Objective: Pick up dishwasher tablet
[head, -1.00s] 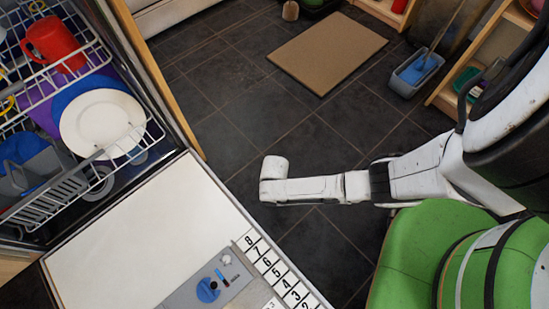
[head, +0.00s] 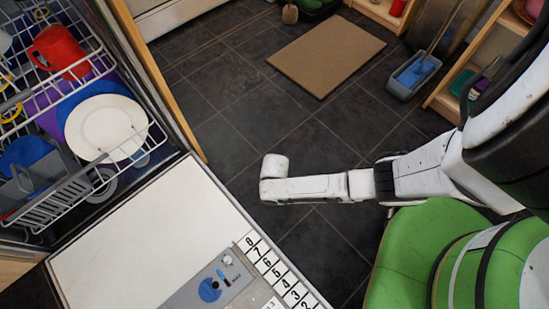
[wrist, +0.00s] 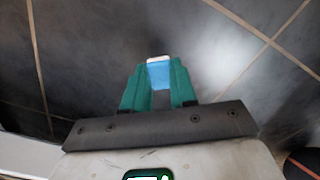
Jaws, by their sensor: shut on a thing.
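The dishwasher tablet (wrist: 159,74) is a small blue block with a white top edge. In the wrist view it sits between the green fingertips of my gripper (wrist: 158,77), which is shut on it. Dark floor tiles show behind it, with nothing touching it but the fingers. In the head view my arm reaches left over the floor, beside the open dishwasher door (head: 140,235). My gripper's fingers and the tablet are hidden there behind the arm's end.
A tan mat (head: 327,52) lies on the floor. A grey tub (head: 412,76) and wooden shelves (head: 470,60) stand at right. Tiles between are clear.

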